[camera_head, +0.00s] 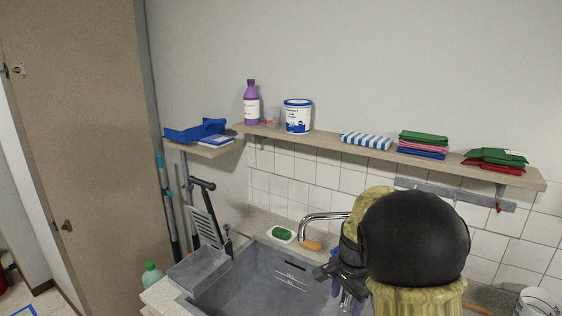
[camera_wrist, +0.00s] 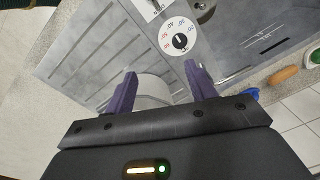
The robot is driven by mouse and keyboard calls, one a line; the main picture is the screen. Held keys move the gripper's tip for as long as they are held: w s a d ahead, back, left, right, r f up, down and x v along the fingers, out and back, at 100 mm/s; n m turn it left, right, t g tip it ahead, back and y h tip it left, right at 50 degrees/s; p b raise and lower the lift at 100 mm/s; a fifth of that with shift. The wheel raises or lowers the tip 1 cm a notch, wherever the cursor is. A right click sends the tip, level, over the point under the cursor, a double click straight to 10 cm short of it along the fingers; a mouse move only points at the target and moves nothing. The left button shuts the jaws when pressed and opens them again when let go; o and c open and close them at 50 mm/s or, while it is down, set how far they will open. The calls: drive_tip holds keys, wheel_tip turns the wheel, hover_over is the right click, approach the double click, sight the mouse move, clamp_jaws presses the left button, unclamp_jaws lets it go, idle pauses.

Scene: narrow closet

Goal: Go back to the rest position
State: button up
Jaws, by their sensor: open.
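My gripper (camera_head: 346,298) hangs over the right part of the grey sink (camera_head: 254,277), with its dark purple fingers pointing down. In the wrist view my gripper (camera_wrist: 161,72) is open, its two fingers spread apart. A pale rounded thing (camera_wrist: 153,88) shows behind the gap between the fingers; I cannot tell what it is or how far below it lies. Neither finger visibly grips anything. A round white dial with numbers (camera_wrist: 180,36) lies beyond the fingertips. My arm hides the right part of the sink in the head view.
A wooden shelf (camera_head: 330,144) above holds a purple bottle (camera_head: 251,104), a white tub (camera_head: 298,117) and folded cloths (camera_head: 422,145). A tap (camera_head: 322,215), green soap (camera_head: 281,233) and an orange-brown object (camera_head: 311,245) are behind the sink. A door (camera_head: 85,150) stands left.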

drive_tip(key=s+a+f+n+t, duration=0.1)
drive_tip(key=s+n+t, duration=0.1)
drive_tip(key=s+n, duration=0.9)
drive_tip(key=s, duration=0.5)
drive_tip(key=shift+s+f, duration=0.15)
drive_tip(key=shift+f, duration=0.1)
